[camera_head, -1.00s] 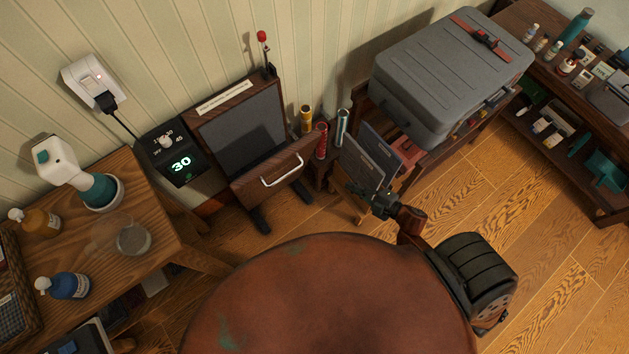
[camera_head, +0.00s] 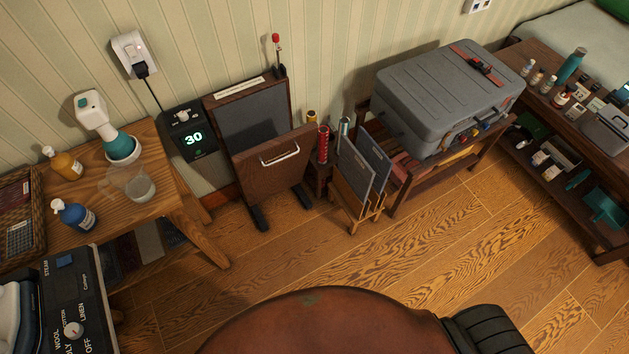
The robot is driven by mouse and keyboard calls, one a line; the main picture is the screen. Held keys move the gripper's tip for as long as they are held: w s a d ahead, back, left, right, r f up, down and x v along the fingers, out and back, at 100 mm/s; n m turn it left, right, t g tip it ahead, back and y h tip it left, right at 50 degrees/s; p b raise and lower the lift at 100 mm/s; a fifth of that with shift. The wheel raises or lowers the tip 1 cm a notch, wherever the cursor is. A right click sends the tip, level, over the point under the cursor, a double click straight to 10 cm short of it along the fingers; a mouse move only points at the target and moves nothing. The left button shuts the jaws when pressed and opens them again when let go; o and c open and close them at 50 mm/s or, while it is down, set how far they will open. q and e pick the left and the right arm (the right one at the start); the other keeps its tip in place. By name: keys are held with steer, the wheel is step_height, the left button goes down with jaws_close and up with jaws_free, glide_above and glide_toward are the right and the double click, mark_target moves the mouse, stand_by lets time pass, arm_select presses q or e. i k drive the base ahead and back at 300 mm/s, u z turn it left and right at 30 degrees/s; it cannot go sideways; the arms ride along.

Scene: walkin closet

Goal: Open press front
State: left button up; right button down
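The press (camera_head: 252,122) stands on the floor against the striped wall, with a dark wooden frame and a grey inner pad. Its brown front panel (camera_head: 265,178) tilts outward at the top, leaving a gap in front of the pad. A pale bar handle (camera_head: 280,156) sits near the panel's upper edge. Nothing touches the handle or panel. Neither of my grippers shows in the head view now, so their state cannot be seen.
A wooden table (camera_head: 185,190) with bottles and a steamer stands left of the press. A control box (camera_head: 190,138) reads 30. Right of it are a folder rack (camera_head: 362,210) and a grey suitcase (camera_head: 440,95) on a bench.

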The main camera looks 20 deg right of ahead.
mark_target(269, 168)
steer(key=k, duration=0.8)
steer(key=u, duration=0.25)
steer(key=i, duration=1.7)
steer(key=z, duration=0.55)
